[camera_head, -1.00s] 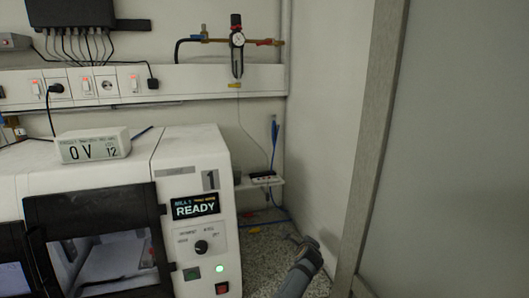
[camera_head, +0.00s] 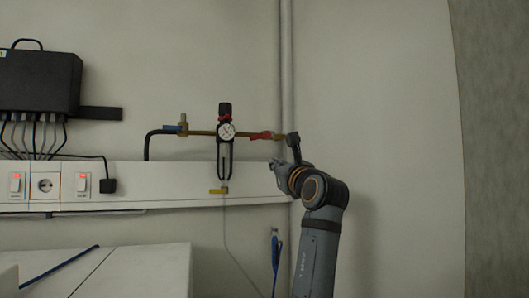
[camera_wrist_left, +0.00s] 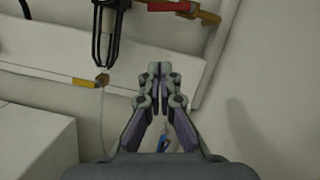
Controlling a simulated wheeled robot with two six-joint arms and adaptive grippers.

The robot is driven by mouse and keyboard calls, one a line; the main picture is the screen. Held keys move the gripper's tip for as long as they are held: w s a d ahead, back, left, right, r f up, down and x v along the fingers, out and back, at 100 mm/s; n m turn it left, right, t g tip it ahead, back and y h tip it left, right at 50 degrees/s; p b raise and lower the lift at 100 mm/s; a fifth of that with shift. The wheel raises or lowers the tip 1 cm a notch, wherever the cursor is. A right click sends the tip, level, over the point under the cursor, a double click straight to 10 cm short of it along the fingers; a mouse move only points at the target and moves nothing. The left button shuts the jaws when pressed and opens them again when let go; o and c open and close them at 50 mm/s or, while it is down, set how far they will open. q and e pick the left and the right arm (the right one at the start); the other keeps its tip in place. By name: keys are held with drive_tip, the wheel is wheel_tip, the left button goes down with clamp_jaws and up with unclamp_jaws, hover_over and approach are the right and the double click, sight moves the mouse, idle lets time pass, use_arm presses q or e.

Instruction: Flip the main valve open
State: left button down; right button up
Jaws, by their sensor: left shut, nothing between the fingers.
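A brass pipe assembly with a gauge (camera_head: 226,131) is on the wall in the head view. A red valve handle (camera_head: 262,135) lies along the pipe on its right, and a blue handle (camera_head: 173,128) is on its left. A yellow handle (camera_head: 217,191) sits below the gauge. I cannot tell by a label which is the main valve. My left gripper (camera_head: 275,166) is shut and empty, below the red handle and apart from it. In the left wrist view its fingertips (camera_wrist_left: 160,68) are together, with the red handle (camera_wrist_left: 160,6) above at the top edge.
A white wall trunking (camera_head: 130,185) with switches and a socket runs below the pipe. A vertical pipe (camera_head: 286,70) stands right of the valves. A black box with cables (camera_head: 38,82) hangs at the left. A white machine top (camera_head: 140,270) is lower left.

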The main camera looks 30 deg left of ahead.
sight(261, 136)
use_arm(q)
drive_tip(key=w+a+r+p, duration=0.5)
drive_tip(key=a+p, duration=0.2)
drive_tip(key=a, duration=0.1)
drive_tip(key=shift+w+a+r+p, duration=0.25)
drive_tip(key=shift+r+p, duration=0.1)
use_arm(e)
wheel_tip(261, 136, up, 8)
drive_tip(key=shift+w+a, duration=0.25)
drive_tip(key=shift+w, duration=0.2)
drive_tip(key=shift+w, duration=0.1)
